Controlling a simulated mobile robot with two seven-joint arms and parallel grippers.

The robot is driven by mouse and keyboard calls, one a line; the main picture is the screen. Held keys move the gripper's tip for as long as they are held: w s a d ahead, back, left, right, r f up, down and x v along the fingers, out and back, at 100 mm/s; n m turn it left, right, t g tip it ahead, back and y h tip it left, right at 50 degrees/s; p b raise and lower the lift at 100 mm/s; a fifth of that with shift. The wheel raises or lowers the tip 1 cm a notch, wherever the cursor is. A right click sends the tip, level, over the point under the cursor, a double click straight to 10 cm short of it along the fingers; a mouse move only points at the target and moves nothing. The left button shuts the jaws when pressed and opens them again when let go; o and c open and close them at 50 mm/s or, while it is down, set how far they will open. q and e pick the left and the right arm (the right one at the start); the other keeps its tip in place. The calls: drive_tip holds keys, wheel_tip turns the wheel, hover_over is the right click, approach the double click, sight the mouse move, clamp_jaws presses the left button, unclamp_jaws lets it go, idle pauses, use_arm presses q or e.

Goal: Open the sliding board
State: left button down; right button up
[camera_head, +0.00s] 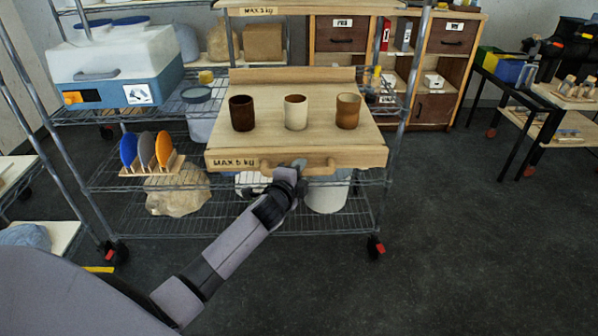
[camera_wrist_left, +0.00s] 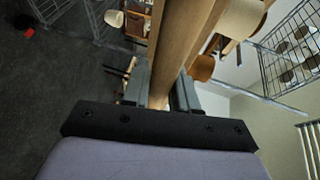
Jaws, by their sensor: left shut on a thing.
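The sliding board (camera_head: 250,93) is a light wooden board on the wire shelf rack, labelled "MAX 5 KG" on its front. Its wooden handle (camera_head: 325,169) runs along the front edge. In the left wrist view, the handle (camera_wrist_left: 165,85) runs between the two fingers (camera_wrist_left: 161,88). Three cups stand in a row on the board: a dark brown one (camera_head: 241,113), a cream one (camera_head: 295,112) and a tan one (camera_head: 347,111). The board projects forward from the rack. My right gripper is not in view.
The wire rack (camera_head: 140,208) stands on wheels. A white and blue box (camera_head: 115,72) is on its left, with a plate holder (camera_head: 150,165) below. A white bucket (camera_head: 328,195) stands under the board. The dark floor (camera_head: 460,250) at the right is clear.

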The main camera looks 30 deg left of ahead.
use_arm(q)
drive_tip(key=c, duration=1)
unclamp_jaws()
drive_tip(key=shift+o, duration=0.2)
drive_tip(key=shift+s, duration=0.15)
drive_tip(key=v, duration=0.7)
drive_tip(key=shift+p, duration=0.3)
drive_tip(key=s+d+f+n+g+h, duration=0.1)
drive_tip(key=s+d+f+n, duration=0.2)
drive_tip(key=s, duration=0.5)
drive_tip(key=s+d+f+n+g+h, duration=0.2)
drive_tip(key=s+d+f+n, duration=0.2)
drive_tip(key=s+f, duration=0.3)
drive_tip(key=s+d+f+n+g+h, duration=0.1)
drive_tip(key=s+d+f+n, duration=0.3)
drive_tip(key=s, duration=0.7)
wheel_tip(320, 180, down, 2)
drive_tip(key=shift+s+f+n+g+h, duration=0.1)
drive_tip(key=shift+s+n+g+h, duration=0.2)
drive_tip(key=shift+n+g, duration=0.55)
